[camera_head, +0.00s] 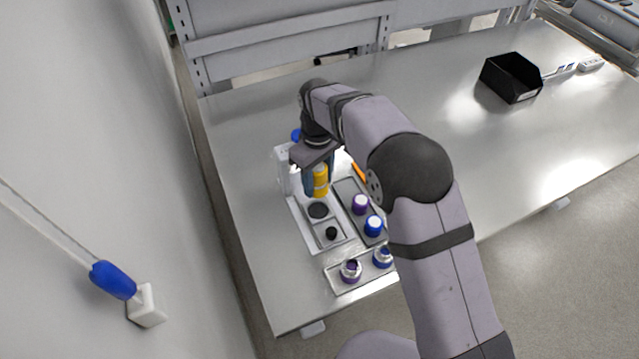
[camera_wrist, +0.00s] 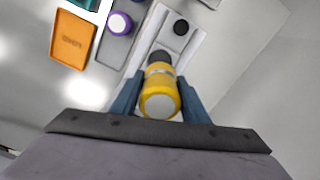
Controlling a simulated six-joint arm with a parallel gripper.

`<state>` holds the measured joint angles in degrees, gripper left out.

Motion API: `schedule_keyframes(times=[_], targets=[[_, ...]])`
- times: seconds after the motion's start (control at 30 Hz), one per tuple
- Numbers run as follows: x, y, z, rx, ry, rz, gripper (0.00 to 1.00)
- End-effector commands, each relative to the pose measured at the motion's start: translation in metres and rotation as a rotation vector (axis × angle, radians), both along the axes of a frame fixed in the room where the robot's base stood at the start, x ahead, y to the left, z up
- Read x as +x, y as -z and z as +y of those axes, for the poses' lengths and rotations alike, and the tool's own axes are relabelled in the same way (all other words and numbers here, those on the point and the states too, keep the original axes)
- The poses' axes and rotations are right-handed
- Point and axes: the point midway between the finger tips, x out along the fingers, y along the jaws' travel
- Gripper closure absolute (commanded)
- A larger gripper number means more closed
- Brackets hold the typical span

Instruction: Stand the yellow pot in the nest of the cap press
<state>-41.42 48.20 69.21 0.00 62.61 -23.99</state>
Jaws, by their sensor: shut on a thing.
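My gripper (camera_head: 316,178) is shut on the yellow pot (camera_head: 320,186), with one blue finger on each side. In the wrist view the yellow pot (camera_wrist: 160,92) sits between the fingers (camera_wrist: 157,95), its pale round end toward the camera. The cap press appears to be the white unit (camera_head: 283,168) with a long white base, partly hidden behind my gripper. On the base are a dark round spot (camera_head: 318,210) and a black knob (camera_head: 331,232). The pot is over or close to the base; I cannot tell whether it touches. Which spot is the nest is unclear.
A silver tray (camera_head: 338,279) in front holds two more pots. An orange tray (camera_wrist: 73,40) lies nearby. A black bin (camera_head: 511,78) stands far right.

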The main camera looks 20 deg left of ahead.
Motion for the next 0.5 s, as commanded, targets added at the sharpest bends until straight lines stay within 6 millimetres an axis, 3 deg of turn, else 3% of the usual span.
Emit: schedule_keyframes(times=[0.5], targets=[[0.000, 0.015, 0.000, 0.001, -0.005, 0.000, 0.87]])
